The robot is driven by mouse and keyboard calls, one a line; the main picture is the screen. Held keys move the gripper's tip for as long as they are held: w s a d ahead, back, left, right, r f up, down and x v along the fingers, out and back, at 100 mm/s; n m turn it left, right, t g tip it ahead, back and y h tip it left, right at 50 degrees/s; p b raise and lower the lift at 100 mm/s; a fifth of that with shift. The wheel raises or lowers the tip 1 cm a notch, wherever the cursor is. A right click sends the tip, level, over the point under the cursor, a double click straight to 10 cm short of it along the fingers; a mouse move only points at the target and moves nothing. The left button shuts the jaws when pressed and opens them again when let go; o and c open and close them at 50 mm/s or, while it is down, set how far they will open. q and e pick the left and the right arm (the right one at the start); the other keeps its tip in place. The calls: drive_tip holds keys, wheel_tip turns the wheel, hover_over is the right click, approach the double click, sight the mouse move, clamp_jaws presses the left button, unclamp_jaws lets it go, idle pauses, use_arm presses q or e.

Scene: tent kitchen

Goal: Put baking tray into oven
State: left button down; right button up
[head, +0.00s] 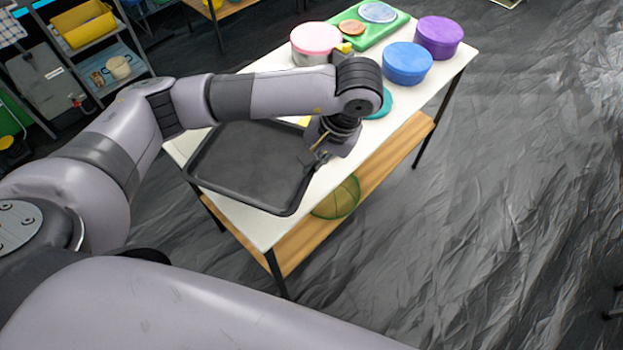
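The black baking tray (250,169) lies flat on the near end of the white-topped table (264,232). My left arm reaches across from the left. My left gripper (310,160) points down at the tray's right edge, at or just above the rim. Its fingers are small and partly hidden by the wrist, so I cannot tell whether they grip the rim. My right gripper is outside the picture. No oven can be made out in this view.
On the table's far part stand a pink round container (316,40), a blue one (407,62), a purple one (439,36) and a green tray (385,32). A green mesh bowl (338,198) sits on the wooden lower shelf (384,165). The floor (480,230) at right is clear.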

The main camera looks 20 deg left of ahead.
sight(310, 192)
use_arm(q)
wheel_tip(310, 192, down, 9)
drive_tip(key=shift+f+p, duration=0.1)
drive_tip(key=shift+p, duration=0.3)
drive_tip(key=shift+f, duration=0.1)
drive_tip(key=c, duration=1.8)
unclamp_jaws()
